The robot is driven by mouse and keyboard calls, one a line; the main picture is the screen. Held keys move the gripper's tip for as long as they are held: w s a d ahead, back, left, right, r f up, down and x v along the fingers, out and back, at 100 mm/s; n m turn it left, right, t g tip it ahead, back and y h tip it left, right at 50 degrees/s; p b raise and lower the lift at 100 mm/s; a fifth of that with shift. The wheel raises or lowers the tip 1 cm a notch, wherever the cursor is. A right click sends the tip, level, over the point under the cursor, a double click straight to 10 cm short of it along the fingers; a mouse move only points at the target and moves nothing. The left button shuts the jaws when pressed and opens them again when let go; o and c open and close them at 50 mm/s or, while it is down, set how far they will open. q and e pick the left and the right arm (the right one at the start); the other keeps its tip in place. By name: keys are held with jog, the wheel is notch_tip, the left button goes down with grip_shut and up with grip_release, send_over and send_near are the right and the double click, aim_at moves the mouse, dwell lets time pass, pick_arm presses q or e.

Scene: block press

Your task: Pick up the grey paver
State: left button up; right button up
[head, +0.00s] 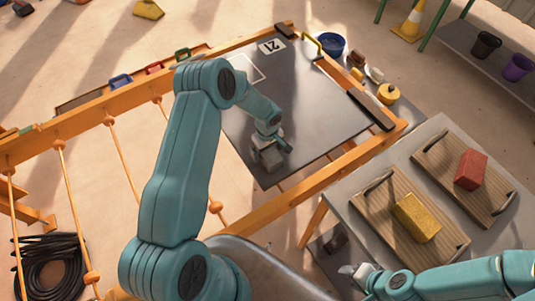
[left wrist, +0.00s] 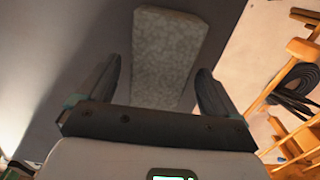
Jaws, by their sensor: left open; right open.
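The grey paver (left wrist: 166,50) is a speckled, oblong block on the dark plate (head: 310,110). In the left wrist view it lies between the two fingers of my left gripper (left wrist: 158,85), with a gap on each side. The paver's near end is hidden by the gripper. In the head view my left gripper (head: 268,143) is low over the dark plate, at the paver (head: 273,162), which it partly covers. My left gripper is open. My right gripper (head: 355,270) is open and empty, at the lower right by the grey table.
A yellow block (head: 417,217) and a red block (head: 471,169) stand on wooden boards on the grey table (head: 440,130). An orange frame (head: 260,213) edges the plate.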

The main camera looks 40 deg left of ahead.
pick_arm(q)
grip_shut()
jog(key=shift+w, duration=0.15)
